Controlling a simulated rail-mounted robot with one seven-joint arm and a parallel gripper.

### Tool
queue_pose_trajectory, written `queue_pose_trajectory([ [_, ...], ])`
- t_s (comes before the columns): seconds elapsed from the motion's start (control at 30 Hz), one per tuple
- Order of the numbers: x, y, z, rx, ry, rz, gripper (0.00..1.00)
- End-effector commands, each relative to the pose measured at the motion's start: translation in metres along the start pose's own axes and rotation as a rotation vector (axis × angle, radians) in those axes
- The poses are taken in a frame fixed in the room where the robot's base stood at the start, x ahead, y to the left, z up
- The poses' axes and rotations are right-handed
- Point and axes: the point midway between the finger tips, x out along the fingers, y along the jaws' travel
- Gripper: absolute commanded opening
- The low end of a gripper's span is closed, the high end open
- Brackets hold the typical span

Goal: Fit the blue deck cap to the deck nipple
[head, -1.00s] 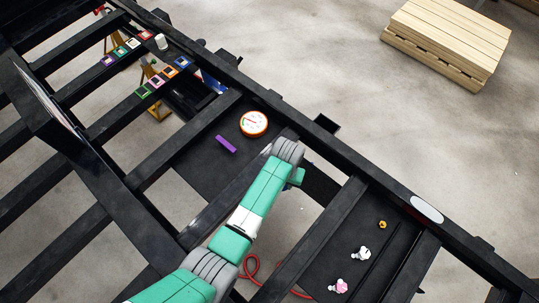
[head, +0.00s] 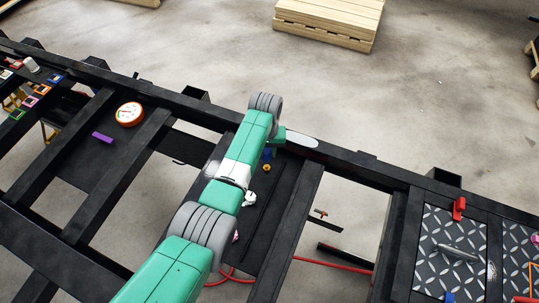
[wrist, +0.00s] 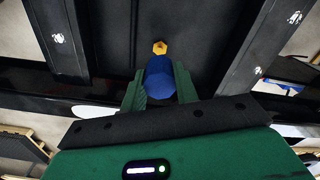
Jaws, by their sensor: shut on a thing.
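My gripper (wrist: 160,76) is shut on the blue deck cap (wrist: 160,84), which sits between the two green fingers in the wrist view. In the head view my gripper (head: 272,146) is partly hidden by my own arm, and a bit of the blue cap (head: 268,154) shows below it. A small brass-yellow hex fitting, apparently the deck nipple (wrist: 160,47), stands on the black deck just past the cap. It also shows in the head view (head: 267,167). The cap and fitting look close and apart; their height difference cannot be told.
A white fitting (head: 249,198) and a partly hidden pink fitting (head: 235,236) sit on the same black panel. Black frame beams (head: 290,225) border it. A white oval plate (head: 303,142) lies on the rail. A round gauge (head: 129,113) and purple bar (head: 103,137) are left.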

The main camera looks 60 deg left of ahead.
Motion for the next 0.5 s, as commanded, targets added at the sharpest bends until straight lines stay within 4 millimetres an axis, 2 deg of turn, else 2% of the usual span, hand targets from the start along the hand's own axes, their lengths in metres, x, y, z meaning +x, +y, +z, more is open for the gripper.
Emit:
queue_pose_trajectory([
  [0.27,0.004,0.0,0.0,0.001,0.0,0.0,0.1],
  [0.5,0.022,0.0,0.0,0.001,0.0,0.0,0.1],
])
